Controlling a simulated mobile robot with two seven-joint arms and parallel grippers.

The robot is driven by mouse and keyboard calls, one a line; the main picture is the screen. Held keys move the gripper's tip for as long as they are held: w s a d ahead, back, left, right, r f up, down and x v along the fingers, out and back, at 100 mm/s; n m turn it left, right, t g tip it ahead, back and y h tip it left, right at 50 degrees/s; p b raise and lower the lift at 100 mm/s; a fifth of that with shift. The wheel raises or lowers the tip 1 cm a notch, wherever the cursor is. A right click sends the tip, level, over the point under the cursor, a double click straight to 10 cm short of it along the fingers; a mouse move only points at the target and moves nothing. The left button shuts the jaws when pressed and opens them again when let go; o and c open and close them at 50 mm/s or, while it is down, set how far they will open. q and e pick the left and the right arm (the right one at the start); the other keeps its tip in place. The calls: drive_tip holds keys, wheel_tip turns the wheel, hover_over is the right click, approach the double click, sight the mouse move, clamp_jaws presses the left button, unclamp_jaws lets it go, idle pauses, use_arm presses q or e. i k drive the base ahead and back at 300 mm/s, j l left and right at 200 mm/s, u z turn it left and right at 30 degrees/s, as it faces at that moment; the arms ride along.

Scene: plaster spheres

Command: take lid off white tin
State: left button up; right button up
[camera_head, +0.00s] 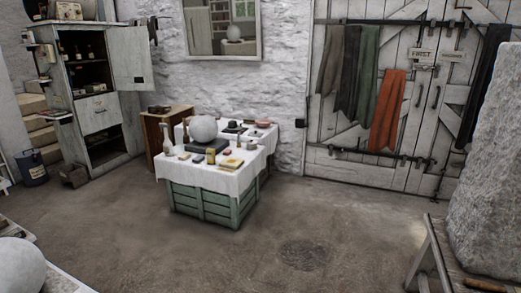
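A low table with a white cloth (192,176) over a green crate base (208,207) stands at the middle left of the head view. Several small jars, tins and tools lie on it around a grey-white plaster sphere (203,128) on a dark stand (206,146). A small yellow container (211,156) stands near the front of the cloth. The items are too small to tell which one is the white tin, or whether a lid is on it. Neither of my grippers is in view.
An open cabinet (100,112) and a blue bucket (34,168) stand at the left. A pale sphere (17,266) is at the lower left. A large rough stone block (492,190) is at the right. The floor (300,225) before the table is clear.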

sight(254, 148)
drive_tip(key=i+j+z, duration=0.1)
drive_tip(key=i+z, duration=0.15)
drive_tip(key=i, duration=1)
drive_tip(key=i+j+z, duration=0.1)
drive_tip(key=i+z, duration=0.25)
drive_tip(key=i, duration=0.95)
drive_tip(key=i+z, duration=0.1)
drive_tip(key=i, duration=1.2)
drive_tip(key=i+u, duration=0.35)
drive_tip(key=i, duration=0.2)
drive_tip(key=i+l+u, duration=0.35)
drive_tip(key=i, duration=0.2)
drive_tip(key=i+l+u, duration=0.1)
drive_tip(key=i+u, duration=0.3)
drive_tip(key=i+l+u, duration=0.15)
drive_tip(key=i+u, duration=0.2)
drive_tip(key=i+l+u, duration=0.4)
drive_tip(key=k+j, duration=0.1)
